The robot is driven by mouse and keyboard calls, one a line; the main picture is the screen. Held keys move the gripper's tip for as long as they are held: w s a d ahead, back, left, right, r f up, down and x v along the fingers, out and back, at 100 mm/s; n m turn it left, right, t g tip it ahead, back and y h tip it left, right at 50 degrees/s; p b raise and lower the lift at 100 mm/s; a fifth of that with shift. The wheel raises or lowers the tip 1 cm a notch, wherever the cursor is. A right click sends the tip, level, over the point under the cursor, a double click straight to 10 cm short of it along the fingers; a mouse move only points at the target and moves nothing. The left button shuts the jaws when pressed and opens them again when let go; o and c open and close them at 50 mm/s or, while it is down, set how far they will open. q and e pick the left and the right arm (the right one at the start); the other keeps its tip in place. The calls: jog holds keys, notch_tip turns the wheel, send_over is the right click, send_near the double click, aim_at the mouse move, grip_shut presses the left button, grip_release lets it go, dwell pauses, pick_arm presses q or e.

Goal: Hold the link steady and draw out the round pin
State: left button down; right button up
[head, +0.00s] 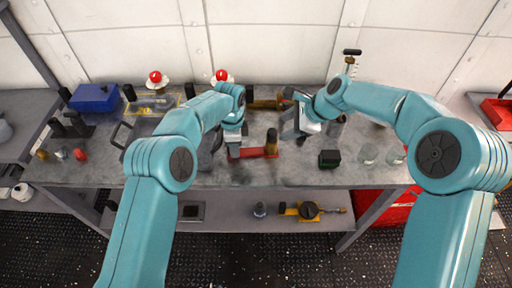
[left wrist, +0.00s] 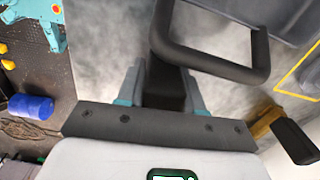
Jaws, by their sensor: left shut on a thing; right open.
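The link, with a red bar (head: 252,153), lies at the front middle of the bench. The round pin (head: 271,138), brown with a dark top, stands upright at the bar's right end. My left gripper (head: 233,148) is at the bar's left end.
A dark green block (head: 329,158) and clear glasses (head: 368,153) stand to the right. A yellow piece with a black end (head: 266,103) lies behind the link. A blue box (head: 95,97) and small coloured pieces are at the left. The bench's front edge is close.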

aim_at(272, 131)
jog(key=a+r+m, duration=0.1)
jog(key=w+a+r+m, duration=0.1)
jog(key=r, duration=0.1)
jog(key=w+a+r+m+y, duration=0.1)
jog(key=r+m, duration=0.1)
jog(key=shift+a, duration=0.3)
jog(key=shift+a+r+m, duration=0.15)
jog(key=shift+a+m, duration=0.15)
jog(key=shift+m, duration=0.1)
jog(key=shift+f, duration=4.35)
grip_shut()
jog(key=shift+w+r, duration=0.1)
jog(key=shift+r, duration=0.05)
